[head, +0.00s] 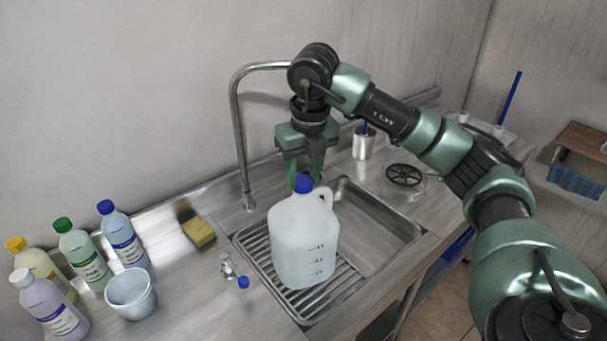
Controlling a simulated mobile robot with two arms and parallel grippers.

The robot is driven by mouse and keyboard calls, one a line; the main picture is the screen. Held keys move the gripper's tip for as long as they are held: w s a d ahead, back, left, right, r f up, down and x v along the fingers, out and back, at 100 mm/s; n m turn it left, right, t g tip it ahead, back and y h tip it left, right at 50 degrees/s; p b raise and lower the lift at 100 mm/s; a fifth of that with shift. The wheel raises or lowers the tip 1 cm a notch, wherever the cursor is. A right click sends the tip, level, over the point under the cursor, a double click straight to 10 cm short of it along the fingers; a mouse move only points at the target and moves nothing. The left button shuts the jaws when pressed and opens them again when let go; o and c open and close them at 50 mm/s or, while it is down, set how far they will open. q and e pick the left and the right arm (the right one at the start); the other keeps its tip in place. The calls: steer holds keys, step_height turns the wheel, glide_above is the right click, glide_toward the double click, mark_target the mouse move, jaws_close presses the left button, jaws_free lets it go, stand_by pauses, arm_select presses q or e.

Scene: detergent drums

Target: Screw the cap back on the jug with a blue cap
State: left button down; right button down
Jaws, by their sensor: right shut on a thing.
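A translucent white jug (303,243) with a side handle and dark level marks stands upright on the ribbed rack at the sink's left part. A blue cap (303,184) is at the jug's mouth. My right gripper (304,179) points down over the jug, its green fingers shut on the blue cap. The cap appears to sit on the neck, but the threads are hidden, so I cannot tell how it is seated. My left gripper is not in view.
The steel sink (385,225) is empty to the right of the jug. A tall faucet (240,140) rises behind. A sponge (199,232), a white bucket (131,294) and several capped bottles (84,254) stand left. A small clear item (229,266) lies near the rack.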

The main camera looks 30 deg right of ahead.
steer(key=shift+f, duration=0.15)
steer(key=m, duration=0.3)
steer(key=shift+a, duration=0.1)
steer(key=m, duration=0.2)
steer(key=shift+f+m+g+h, duration=0.1)
steer(key=shift+m+g+h, duration=0.2)
steer(key=shift+m+h, duration=0.1)
steer(key=shift+a+m+p, duration=0.1)
steer(key=shift+m+p, duration=0.35)
steer(key=shift+m, duration=0.75)
steer(key=shift+m+p, duration=0.45)
steer(key=shift+m, duration=0.75)
steer(key=shift+m+g, duration=0.3)
steer(key=shift+m, duration=0.2)
